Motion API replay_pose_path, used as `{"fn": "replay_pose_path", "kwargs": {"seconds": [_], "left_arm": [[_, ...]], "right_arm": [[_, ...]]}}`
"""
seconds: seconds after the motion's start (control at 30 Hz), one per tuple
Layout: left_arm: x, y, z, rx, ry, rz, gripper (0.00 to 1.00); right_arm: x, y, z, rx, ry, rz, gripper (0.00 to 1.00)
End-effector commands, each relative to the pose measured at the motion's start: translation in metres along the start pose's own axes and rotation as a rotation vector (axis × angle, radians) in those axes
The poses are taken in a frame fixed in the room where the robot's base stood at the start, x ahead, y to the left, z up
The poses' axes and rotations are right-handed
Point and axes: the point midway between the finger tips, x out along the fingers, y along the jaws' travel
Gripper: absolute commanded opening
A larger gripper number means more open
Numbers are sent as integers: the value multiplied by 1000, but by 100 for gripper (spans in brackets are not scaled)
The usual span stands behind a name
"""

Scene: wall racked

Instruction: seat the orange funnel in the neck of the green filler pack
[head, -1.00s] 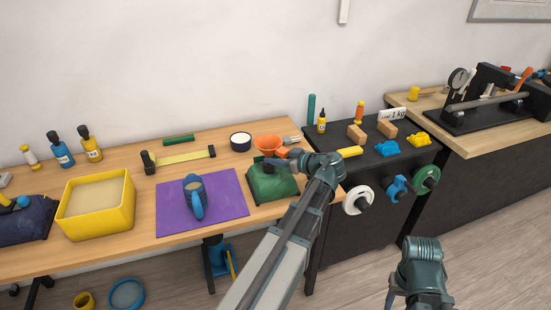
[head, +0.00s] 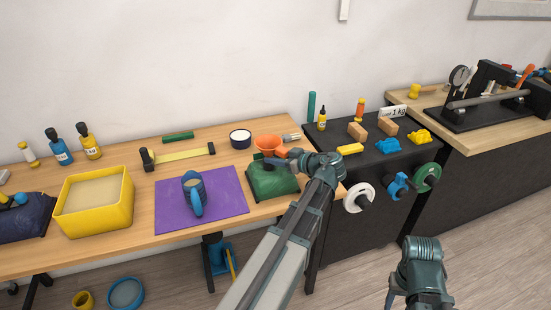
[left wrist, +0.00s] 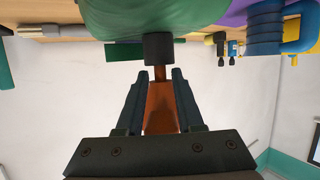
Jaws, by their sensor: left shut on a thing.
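The green filler pack (head: 272,182) lies on the wooden bench, right of the purple mat. The orange funnel (head: 268,142) is at its upper edge, held in my left gripper (head: 284,154). In the left wrist view the funnel (left wrist: 161,108) sits between the two fingers of the left gripper (left wrist: 160,80). Its narrow stem meets the end of the black neck (left wrist: 158,48) of the green pack (left wrist: 150,15). The stem and neck look in line, but I cannot tell how deep the stem goes in. My right gripper is not visible.
A dark cabinet (head: 385,150) with blocks adjoins on the right.

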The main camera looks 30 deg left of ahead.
Motion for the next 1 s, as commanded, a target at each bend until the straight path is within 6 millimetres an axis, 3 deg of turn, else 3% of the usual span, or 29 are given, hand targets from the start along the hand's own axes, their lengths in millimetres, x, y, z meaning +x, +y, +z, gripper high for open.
{"fn": "replay_pose_path", "kwargs": {"seconds": [0.27,0.3,0.5,0.87,1.0], "left_arm": [[2,0,6,0,0,0,0],[2,0,6,0,-1,0,40],[2,-1,6,-2,-5,-2,71],[0,-4,6,-3,-6,-5,71],[-16,-3,5,-1,-5,-1,71]], "right_arm": [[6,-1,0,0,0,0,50],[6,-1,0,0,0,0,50],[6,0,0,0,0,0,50],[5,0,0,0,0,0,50],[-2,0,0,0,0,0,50]]}}
